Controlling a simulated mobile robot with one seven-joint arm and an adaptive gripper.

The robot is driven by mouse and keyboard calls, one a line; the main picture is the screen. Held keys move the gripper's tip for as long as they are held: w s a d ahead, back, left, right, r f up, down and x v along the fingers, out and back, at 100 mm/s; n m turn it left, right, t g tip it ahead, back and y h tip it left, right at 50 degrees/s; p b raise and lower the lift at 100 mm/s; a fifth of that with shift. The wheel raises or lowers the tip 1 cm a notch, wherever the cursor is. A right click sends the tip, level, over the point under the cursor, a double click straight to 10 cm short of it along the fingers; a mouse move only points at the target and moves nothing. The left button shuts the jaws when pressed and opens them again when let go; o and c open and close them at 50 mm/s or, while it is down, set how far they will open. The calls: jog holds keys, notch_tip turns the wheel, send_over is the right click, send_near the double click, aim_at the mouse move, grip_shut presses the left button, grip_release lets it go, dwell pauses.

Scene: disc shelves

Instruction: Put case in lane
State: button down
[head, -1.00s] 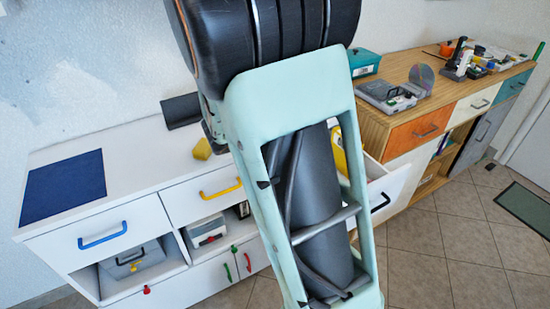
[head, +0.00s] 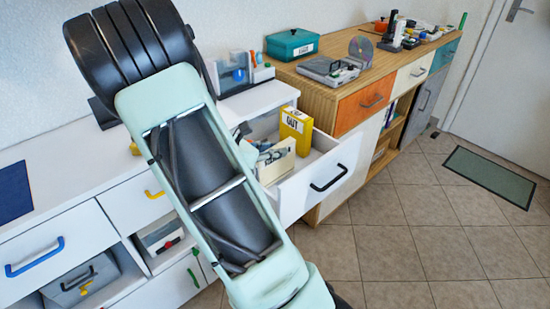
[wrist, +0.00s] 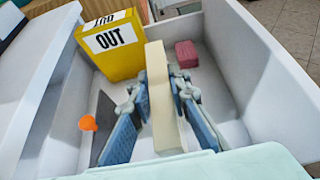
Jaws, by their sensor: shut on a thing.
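A narrow cream case (wrist: 160,95) stands on edge in the wrist view. My gripper (wrist: 158,92) is shut on it, with a blue-padded finger on each side. They are inside the open white drawer (wrist: 245,75); whether the case touches the drawer floor I cannot tell. In the head view the case (head: 277,162) shows beside my arm, which hides most of the gripper. A yellow box marked OUT (wrist: 112,45) stands at the drawer's far left in the wrist view, beyond the case. It also shows in the head view (head: 296,130). No lane is clearly marked.
A small pink block (wrist: 186,54) lies right of the case. A dark upright plate (wrist: 105,122) and an orange knob (wrist: 88,123) are at left. The drawer's right side has free floor. A wooden cabinet (head: 335,115) stands beside the drawer.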

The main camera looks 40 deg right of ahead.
jog(key=shift+f, duration=0.85)
jog(key=shift+f, duration=0.1)
jog(key=c, duration=1.8)
grip_release()
jog(key=shift+f, duration=0.1)
jog(key=p+v, duration=0.2)
jog(key=v, duration=1)
jog(key=shift+w+p, duration=0.1)
jog(key=shift+p, duration=0.3)
